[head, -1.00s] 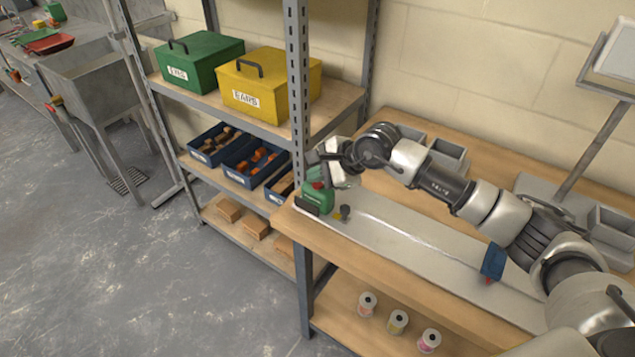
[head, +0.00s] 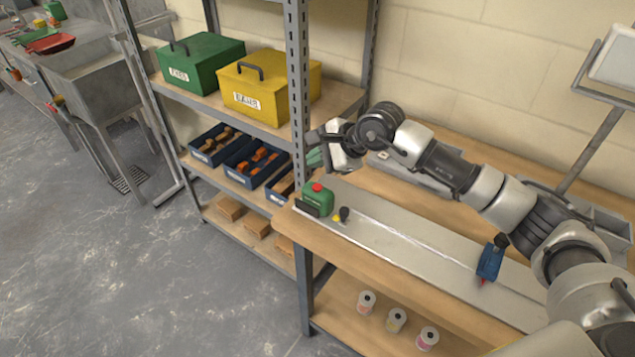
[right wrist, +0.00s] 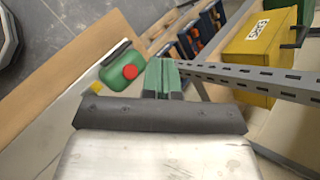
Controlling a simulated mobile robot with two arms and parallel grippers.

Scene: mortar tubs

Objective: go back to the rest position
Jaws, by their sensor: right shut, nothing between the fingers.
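My right gripper (head: 316,158) is shut and empty. It hangs in the air above the far left end of the workbench, close to the grey shelf post. In the right wrist view its green fingertips (right wrist: 163,76) are together with nothing between them. My left gripper is in neither view.
A shelf post (head: 299,120) stands right beside the gripper. The shelf holds a green box (head: 200,62), a yellow box (head: 268,90) and blue bins (head: 254,165). Three small cans (head: 396,321) stand on the lower shelf.

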